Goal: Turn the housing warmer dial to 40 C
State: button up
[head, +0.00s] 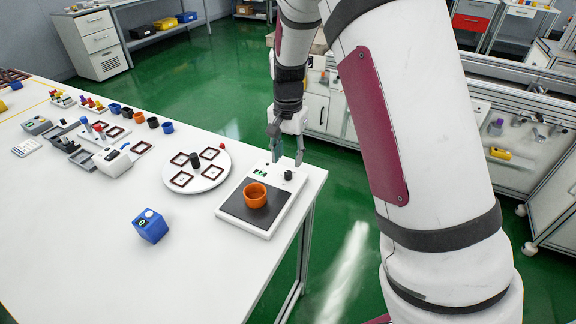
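The housing warmer (227,213) is a white unit with a dark plate near the right edge of the white table. An orange cup-shaped housing (256,195) stands upright on its plate. The dial (288,175) is a small black knob at the back right of the warmer, beside a small green display (260,170). The display's reading and the dial's setting are too small to read. My gripper (287,158) points down just above and behind the dial, with its fingers apart and nothing visible between them. I cannot tell whether a finger touches the dial.
A round white turntable (196,184) with several square frames and a black knob stands left of the warmer. A blue box (151,226) lies in front of it. Small parts and trays fill the table's far left. The front of the white table (200,285) is clear.

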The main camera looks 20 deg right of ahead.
aim_at(288, 173)
notch_tip(288, 173, up, 7)
jog(key=shift+f, duration=0.2)
dwell(0.4)
jog(key=s+r+n+t+y, duration=0.15)
jog(key=s+r+n, duration=0.25)
jog(key=s+r, duration=0.9)
jog(key=s+n+t+h, duration=0.1)
jog(key=s+n, duration=0.4)
jog(key=s, duration=1.3)
jog(key=shift+d+f+t, duration=0.2)
jog(key=shift+t, duration=0.65)
